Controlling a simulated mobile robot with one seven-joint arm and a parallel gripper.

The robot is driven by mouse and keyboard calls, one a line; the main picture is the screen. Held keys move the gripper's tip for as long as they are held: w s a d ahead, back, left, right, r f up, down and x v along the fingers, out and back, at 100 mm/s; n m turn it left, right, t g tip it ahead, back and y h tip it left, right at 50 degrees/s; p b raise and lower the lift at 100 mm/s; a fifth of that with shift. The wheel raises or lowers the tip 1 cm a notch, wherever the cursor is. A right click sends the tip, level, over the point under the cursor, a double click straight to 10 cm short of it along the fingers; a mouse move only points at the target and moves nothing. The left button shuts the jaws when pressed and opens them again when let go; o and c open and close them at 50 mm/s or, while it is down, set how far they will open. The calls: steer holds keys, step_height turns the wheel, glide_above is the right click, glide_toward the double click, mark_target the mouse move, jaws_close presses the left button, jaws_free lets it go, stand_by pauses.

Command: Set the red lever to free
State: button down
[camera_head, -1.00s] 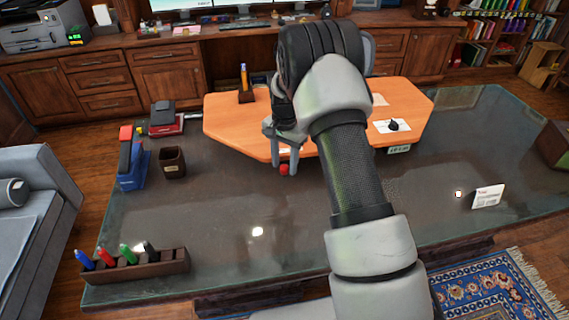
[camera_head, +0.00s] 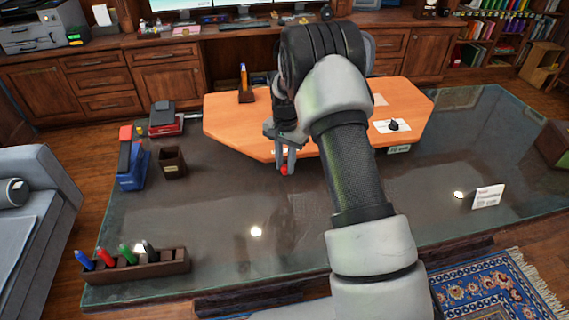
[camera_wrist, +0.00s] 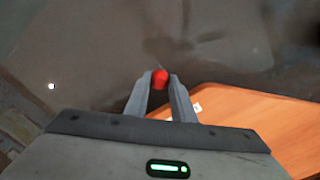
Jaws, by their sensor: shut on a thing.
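The red lever's round knob (camera_head: 284,170) shows at the front edge of the orange wooden board (camera_head: 235,125), left of the board's middle. My gripper (camera_head: 285,167) points down there, with its two fingers shut on the knob. The wrist view shows the red knob (camera_wrist: 160,77) between the fingertips (camera_wrist: 160,80), with the orange board (camera_wrist: 260,115) to the right. The lever's stem is hidden, and I cannot read any marking that tells its setting.
The board lies on a glass-topped desk (camera_head: 220,210). A small label (camera_head: 398,149) is at the board's front edge. A card with a dark knob (camera_head: 393,125), a pen holder (camera_head: 246,95), a blue stapler-like object (camera_head: 132,165) and a marker rack (camera_head: 140,265) stand around. The front glass is mostly clear.

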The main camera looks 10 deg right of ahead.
steer(key=shift+w+d+n+b, duration=0.2)
steer(key=shift+w+d+n, duration=0.15)
steer(key=shift+d+n, duration=0.75)
steer(key=shift+w+d+n+b, duration=0.3)
steer(key=shift+d+n, duration=0.25)
steer(key=shift+n, duration=1)
steer(key=shift+w+d+n+b, duration=0.15)
steer(key=shift+w+d+n, duration=0.2)
steer(key=shift+d+n, duration=0.75)
steer(key=shift+a+n, duration=0.2)
steer(key=shift+n, duration=0.15)
steer(key=c, duration=1.5)
jaws_free()
step_height(320, 180, up, 18)
steer(key=shift+f+p, duration=0.25)
steer(key=shift+p, duration=0.3)
steer(key=shift+r, duration=0.1)
